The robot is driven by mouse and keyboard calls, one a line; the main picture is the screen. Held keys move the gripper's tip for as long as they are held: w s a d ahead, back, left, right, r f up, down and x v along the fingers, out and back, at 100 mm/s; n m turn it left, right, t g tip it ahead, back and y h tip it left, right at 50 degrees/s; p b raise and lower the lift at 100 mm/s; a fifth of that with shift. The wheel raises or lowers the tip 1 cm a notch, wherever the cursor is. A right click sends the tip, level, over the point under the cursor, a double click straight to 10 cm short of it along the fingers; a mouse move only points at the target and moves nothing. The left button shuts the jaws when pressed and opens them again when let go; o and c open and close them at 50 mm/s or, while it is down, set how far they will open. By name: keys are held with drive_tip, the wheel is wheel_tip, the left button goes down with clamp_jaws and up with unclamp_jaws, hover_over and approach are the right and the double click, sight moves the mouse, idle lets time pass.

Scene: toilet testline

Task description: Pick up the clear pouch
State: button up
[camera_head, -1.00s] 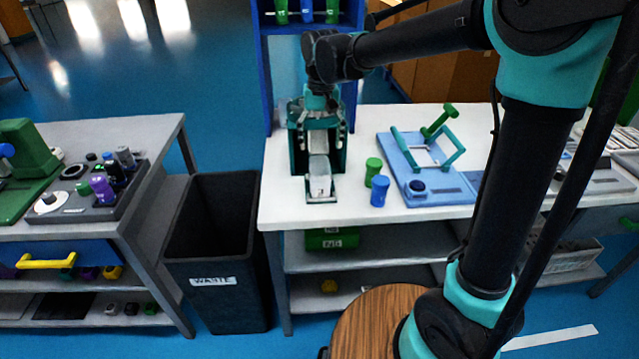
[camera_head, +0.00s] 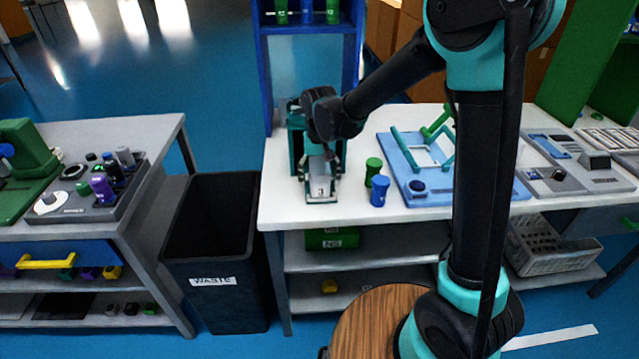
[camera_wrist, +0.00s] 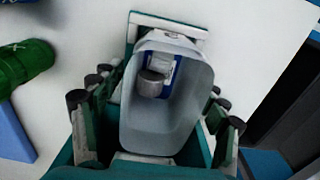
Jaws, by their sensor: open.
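The clear pouch (camera_wrist: 190,122) is a translucent, open-topped, bag-like shape in the middle of the wrist view. A grey metal cylinder and a blue-and-white piece show inside its outline. My gripper (camera_wrist: 157,112) is open, with dark-tipped fingers on the left and right of the pouch. No grip on it shows. In the head view my wrist hides most of the gripper and part of the stand.
A green cylinder (camera_head: 373,167) and a blue cylinder (camera_head: 379,191) stand right of the stand. A blue board (camera_head: 416,170) with teal handles lies further right. A black waste bin (camera_head: 212,225) stands left of the white table (camera_head: 352,205). A blue shelf (camera_head: 262,75) rises behind.

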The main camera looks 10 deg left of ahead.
drive_tip(key=shift+f, duration=0.2)
drive_tip(key=c, duration=1.3)
drive_tip(key=shift+r, duration=0.1)
